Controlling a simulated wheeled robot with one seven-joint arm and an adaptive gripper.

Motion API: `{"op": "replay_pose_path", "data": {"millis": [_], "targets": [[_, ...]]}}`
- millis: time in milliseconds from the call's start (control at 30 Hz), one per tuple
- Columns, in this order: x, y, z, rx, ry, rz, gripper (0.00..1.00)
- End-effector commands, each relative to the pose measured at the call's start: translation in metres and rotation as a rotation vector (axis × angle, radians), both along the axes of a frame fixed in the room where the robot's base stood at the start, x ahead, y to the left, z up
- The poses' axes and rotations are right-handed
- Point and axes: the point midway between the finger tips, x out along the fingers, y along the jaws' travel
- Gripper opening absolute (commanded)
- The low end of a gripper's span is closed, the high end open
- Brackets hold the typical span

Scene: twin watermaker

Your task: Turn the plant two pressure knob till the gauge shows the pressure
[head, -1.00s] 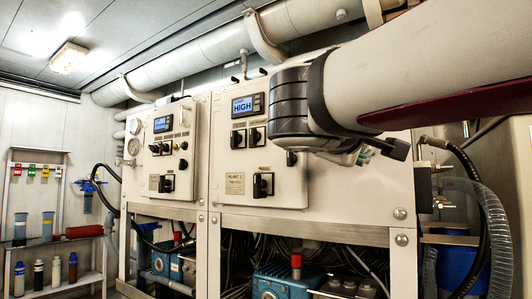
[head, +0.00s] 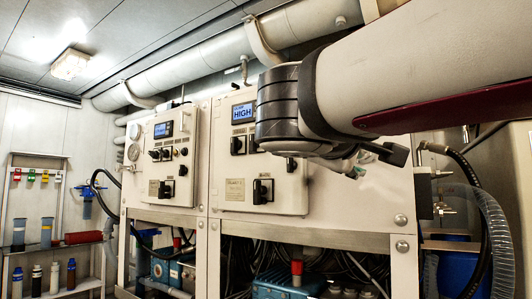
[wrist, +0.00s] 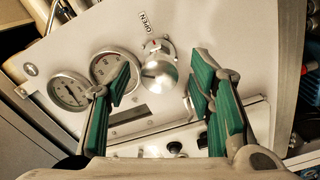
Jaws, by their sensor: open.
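The silver round pressure knob (wrist: 160,72) shows in the wrist view below an "OPEN" label on a pale panel. My gripper (wrist: 163,88) is open, with one green-padded finger to each side of the knob in the picture; I see no contact. Two round gauges (wrist: 110,66) (wrist: 69,91) are left of the knob, the nearer one partly covered by the left finger. Their needle readings are too small to tell. In the head view, the plant two panel (head: 225,185) has a display (head: 242,112) reading "HIGH". My wrist hides part of this panel, and the knob is hidden there.
A similar control panel (head: 167,160) stands to the left. Black hoses (head: 470,190) hang at the right of the cabinet. A large pipe (head: 220,60) runs overhead. A shelf with bottles (head: 55,275) is at the far left.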

Motion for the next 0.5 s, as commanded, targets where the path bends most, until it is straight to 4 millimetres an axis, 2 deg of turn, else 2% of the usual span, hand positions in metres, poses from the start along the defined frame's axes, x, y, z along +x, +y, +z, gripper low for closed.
{"op": "replay_pose_path", "data": {"millis": [300,500], "targets": [[-0.053,0.038,0.000,0.000,-0.002,0.001,0.49],[-0.074,0.054,0.000,0.000,0.000,0.000,0.49]]}}
